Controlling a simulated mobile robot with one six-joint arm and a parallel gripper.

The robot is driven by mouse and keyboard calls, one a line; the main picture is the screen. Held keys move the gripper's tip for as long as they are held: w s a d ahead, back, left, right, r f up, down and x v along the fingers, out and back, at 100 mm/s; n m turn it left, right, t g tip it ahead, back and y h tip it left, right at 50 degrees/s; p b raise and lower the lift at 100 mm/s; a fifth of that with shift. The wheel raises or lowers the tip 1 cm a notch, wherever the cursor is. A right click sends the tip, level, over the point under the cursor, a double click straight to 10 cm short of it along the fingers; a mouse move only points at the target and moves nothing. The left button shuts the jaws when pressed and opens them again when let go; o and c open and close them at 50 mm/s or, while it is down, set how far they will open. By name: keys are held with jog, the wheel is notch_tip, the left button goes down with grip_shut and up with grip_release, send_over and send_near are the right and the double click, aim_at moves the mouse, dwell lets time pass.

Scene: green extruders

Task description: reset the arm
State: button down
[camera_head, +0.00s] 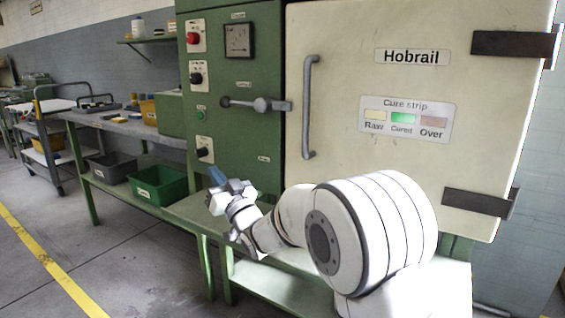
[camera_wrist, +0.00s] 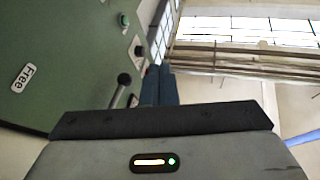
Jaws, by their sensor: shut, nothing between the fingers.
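My gripper (camera_head: 217,176) is in front of the lower part of the green control panel (camera_head: 240,130), pointing up and to the left, away from the cabinet door. In the wrist view its blue fingers (camera_wrist: 158,84) are together, with nothing between them. My white arm is bent across the front of the cabinet at lower right. The cream door (camera_head: 345,100) marked Hobrail is closed, with a grey vertical handle (camera_head: 308,107) on its left side. A lever latch (camera_head: 257,104) lies across the panel beside the door edge.
A grey-topped bench (camera_head: 130,128) runs to the left, with a green bin (camera_head: 158,185) and a dark bin (camera_head: 112,167) on its lower shelf. A trolley (camera_head: 40,150) stands farther left. The floor at front left is clear, with a yellow line (camera_head: 50,262).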

jog(key=s+d+r+m+g+h+p, duration=0.2)
jog(key=s+d+r+h+p, duration=0.15)
jog(key=d+p, duration=0.3)
jog(key=s+d+r+m+g+h+p, duration=0.1)
jog(key=s+d+r+h+p, duration=0.1)
jog(key=d+r+h+p, duration=0.45)
jog(key=s+d+r+m+g+h+p, duration=0.1)
jog(key=s+d+m+g+h+p, duration=0.15)
jog(key=d+p, duration=0.45)
jog(key=s+d+r+g+p, duration=0.1)
jog(key=s+d+g+p, duration=0.2)
jog(key=s, duration=0.6)
jog(key=s+d+r+g+h+p, duration=0.1)
jog(key=s+d+r+g+p, duration=0.1)
jog(key=s+p, duration=0.4)
jog(key=s+d+r+m+g+h+p, duration=0.1)
jog(key=s+d+g+p, duration=0.3)
jog(key=s, duration=0.7)
jog(key=shift+s+d+r+p, duration=0.35)
jog(key=shift+d+r, duration=0.3)
jog(key=shift+d, duration=0.6)
